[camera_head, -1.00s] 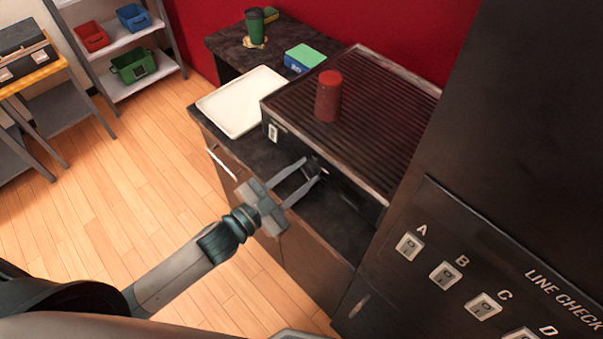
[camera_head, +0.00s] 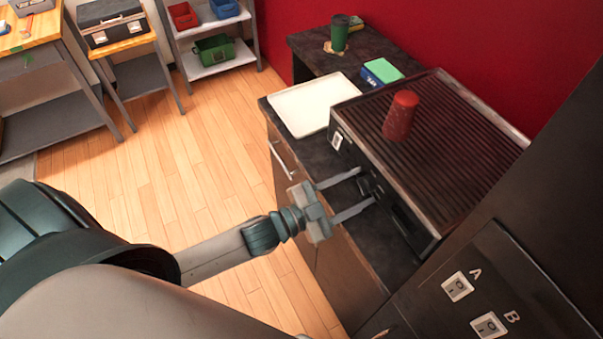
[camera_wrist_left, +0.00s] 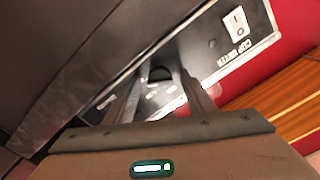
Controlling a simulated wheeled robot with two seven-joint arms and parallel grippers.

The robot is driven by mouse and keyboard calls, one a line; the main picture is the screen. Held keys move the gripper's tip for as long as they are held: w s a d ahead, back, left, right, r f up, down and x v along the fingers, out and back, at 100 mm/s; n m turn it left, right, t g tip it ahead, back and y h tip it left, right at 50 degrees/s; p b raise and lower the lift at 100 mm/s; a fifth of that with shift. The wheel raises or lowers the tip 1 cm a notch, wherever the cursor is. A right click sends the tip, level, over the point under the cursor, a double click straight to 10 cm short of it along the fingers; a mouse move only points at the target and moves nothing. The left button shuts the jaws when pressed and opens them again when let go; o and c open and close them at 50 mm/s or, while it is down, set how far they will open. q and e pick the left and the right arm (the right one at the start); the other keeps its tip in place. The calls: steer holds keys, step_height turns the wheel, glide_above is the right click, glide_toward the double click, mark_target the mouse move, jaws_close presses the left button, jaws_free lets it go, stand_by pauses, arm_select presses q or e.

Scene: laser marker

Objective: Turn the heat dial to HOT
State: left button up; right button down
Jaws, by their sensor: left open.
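The heat dial (camera_head: 365,185) is a small dark knob on the front face of the ribbed grill unit (camera_head: 455,135). In the left wrist view the dial (camera_wrist_left: 160,74) is a dark round shape beyond my fingers, with small pale marks below it. My left gripper (camera_head: 364,188) is open, with its fingertips at the grill's front, one on either side of the dial. In the left wrist view its fingers (camera_wrist_left: 161,82) also frame the dial. I cannot tell whether they touch it, nor where the dial points. My right gripper is out of view.
A rocker switch (camera_head: 337,141) sits on the same front panel. A red cylinder (camera_head: 400,116) stands on the grill. A white tray (camera_head: 305,106) lies on the dark counter to the left. A dark panel with lettered switches (camera_head: 487,325) stands close on the right.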

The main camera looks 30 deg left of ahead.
arm_select(q)
steer(key=b+v, duration=0.5)
steer(key=v, duration=1.2)
stand_by(0.4)
steer(key=w+a+f+n+g+y, duration=0.1)
steer(key=a+f+n+y, duration=0.3)
steer(key=f, duration=1.1)
steer(key=w+a+f+n+g+y, duration=0.1)
steer(key=a+f+g+y, duration=0.15)
steer(key=a+f, duration=0.75)
steer(key=s+f+n+g+y, duration=0.15)
steer(key=s+f, duration=0.25)
steer(key=f, duration=0.8)
steer(key=s+f+n+g+y, duration=0.15)
steer(key=s+f, duration=0.35)
steer(key=f, duration=0.6)
steer(key=s+d+f+n+g, duration=0.1)
steer(key=s+d+f+g, duration=0.2)
steer(key=s+f, duration=0.5)
steer(key=s+d+f+n+g, duration=0.1)
steer(key=s+d+f+g, duration=0.3)
steer(key=s+f, duration=0.5)
steer(key=s+d, duration=0.1)
steer(key=s, duration=0.5)
steer(key=shift+d, duration=0.2)
